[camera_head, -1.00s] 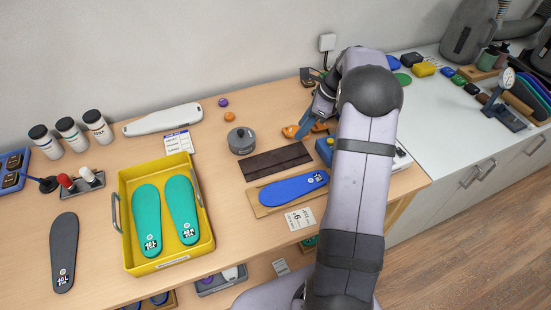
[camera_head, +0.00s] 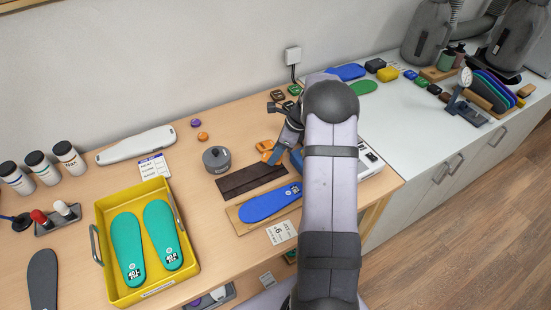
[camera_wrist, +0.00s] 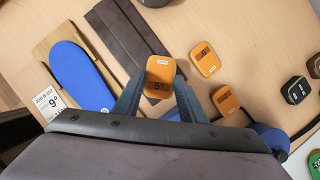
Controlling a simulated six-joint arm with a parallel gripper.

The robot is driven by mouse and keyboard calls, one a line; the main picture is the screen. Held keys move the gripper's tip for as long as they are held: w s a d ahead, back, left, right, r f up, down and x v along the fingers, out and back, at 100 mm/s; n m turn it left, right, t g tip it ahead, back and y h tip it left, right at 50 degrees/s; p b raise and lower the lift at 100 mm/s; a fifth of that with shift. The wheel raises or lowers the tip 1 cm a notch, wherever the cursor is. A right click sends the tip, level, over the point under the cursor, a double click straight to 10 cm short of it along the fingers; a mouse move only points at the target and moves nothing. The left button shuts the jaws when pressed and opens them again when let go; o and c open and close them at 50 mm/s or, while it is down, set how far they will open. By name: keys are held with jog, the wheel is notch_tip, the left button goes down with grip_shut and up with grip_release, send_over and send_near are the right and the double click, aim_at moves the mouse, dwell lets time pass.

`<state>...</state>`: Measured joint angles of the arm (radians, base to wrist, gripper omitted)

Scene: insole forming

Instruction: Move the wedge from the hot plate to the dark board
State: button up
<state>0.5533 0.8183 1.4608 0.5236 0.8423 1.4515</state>
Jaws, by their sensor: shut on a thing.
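My gripper (camera_wrist: 158,92) is shut on an orange wedge (camera_wrist: 160,70) marked 5° in the wrist view. The blue fingers clasp it from both sides. The dark board (camera_wrist: 122,38) lies just beyond and to the left of the held wedge. It also shows in the head view (camera_head: 236,185), left of my gripper (camera_head: 279,154). I cannot tell how high the wedge is above the table. In the head view, a blue and white device (camera_head: 368,158), perhaps the hot plate, is largely hidden behind my arm.
Two other orange wedges (camera_wrist: 205,59) (camera_wrist: 225,100) lie right of my gripper. A blue insole (camera_head: 270,204) lies on a wooden board in front of the dark board. A grey pot (camera_head: 216,160) stands behind it. A yellow tray (camera_head: 104,250) with teal insoles is at left.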

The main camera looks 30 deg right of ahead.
jog(key=shift+f+p, duration=0.6)
jog(key=shift+f, duration=1.3)
jog(key=shift+f, duration=0.15)
jog(key=o, duration=1)
jog(key=b+v, duration=0.3)
jog(key=v, duration=0.9)
jog(key=s+a+f+n+g+h, duration=0.2)
jog(key=s+a+n+g+h, duration=0.1)
jog(key=s+a+n, duration=1.9)
jog(key=s+n, duration=0.1)
jog(key=n, duration=0.4)
jog(key=shift+s+a, duration=0.2)
jog(key=shift+a, duration=0.1)
